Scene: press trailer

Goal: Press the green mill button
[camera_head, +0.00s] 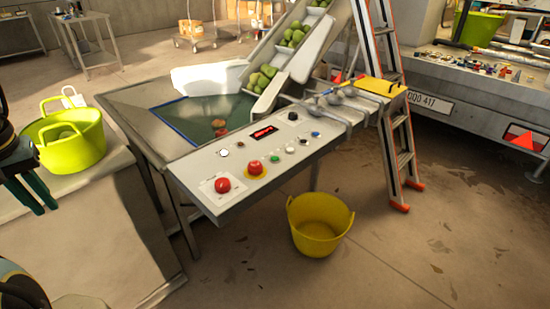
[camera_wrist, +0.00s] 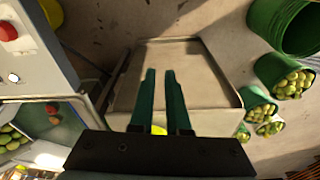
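The control panel (camera_head: 232,165) slopes in the middle of the head view. A small dark green button (camera_head: 275,158) sits in its front row, between a red button on a yellow ring (camera_head: 256,168) and a black button (camera_head: 290,149). I cannot read its label. My gripper (camera_head: 38,196) is at the left edge, well apart from the panel and near the lime tub. In the wrist view, its two green fingers (camera_wrist: 160,74) are a little apart with nothing held. That view shows only a panel corner with a red button (camera_wrist: 8,31); the green button is not visible there.
A lime tub (camera_head: 72,140) stands on the left counter (camera_head: 95,225). A yellow bucket (camera_head: 318,225) is on the floor below the panel. A ladder (camera_head: 392,130) and grey-handled items (camera_head: 340,98) border the panel's right end.

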